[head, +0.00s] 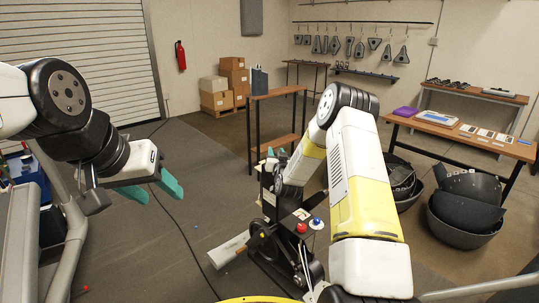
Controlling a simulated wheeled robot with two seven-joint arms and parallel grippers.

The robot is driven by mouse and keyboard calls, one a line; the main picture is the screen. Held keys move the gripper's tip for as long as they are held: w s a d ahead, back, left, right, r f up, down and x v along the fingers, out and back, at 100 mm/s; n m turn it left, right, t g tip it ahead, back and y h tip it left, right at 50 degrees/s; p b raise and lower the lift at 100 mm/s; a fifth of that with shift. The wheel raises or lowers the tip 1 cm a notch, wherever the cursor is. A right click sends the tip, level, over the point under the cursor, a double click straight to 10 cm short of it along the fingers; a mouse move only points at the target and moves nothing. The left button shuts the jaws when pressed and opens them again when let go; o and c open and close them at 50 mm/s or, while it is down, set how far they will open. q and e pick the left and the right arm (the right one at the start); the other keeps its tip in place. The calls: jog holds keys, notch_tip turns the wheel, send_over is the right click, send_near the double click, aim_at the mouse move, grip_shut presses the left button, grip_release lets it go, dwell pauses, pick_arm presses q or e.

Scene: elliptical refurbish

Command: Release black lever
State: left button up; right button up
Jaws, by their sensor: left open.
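My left gripper (150,185) is open and empty, with teal fingers, above the grey floor at the left. My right arm reaches forward to a dark upright mechanism (283,215) in the middle, which has a black wheel, a red knob and a blue knob. Bits of teal from my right gripper (271,155) show behind the top of this mechanism. My arm and the mechanism hide most of that gripper, so its grip is unclear. I cannot pick out the black lever with certainty among the dark parts there.
Grey tubular frames (72,240) stand at the left. A narrow wooden table (275,94) is behind the mechanism. A workbench (470,137) and dark bins (465,237) are at the right. A black cable crosses the floor. The floor between my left gripper and the mechanism is mostly clear.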

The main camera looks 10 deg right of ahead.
jog(key=o, duration=0.3)
jog(key=shift+r, duration=0.25)
jog(key=shift+f, duration=0.1)
jog(key=shift+s, duration=0.1)
jog(key=s, duration=0.7)
jog(key=shift+s, duration=0.35)
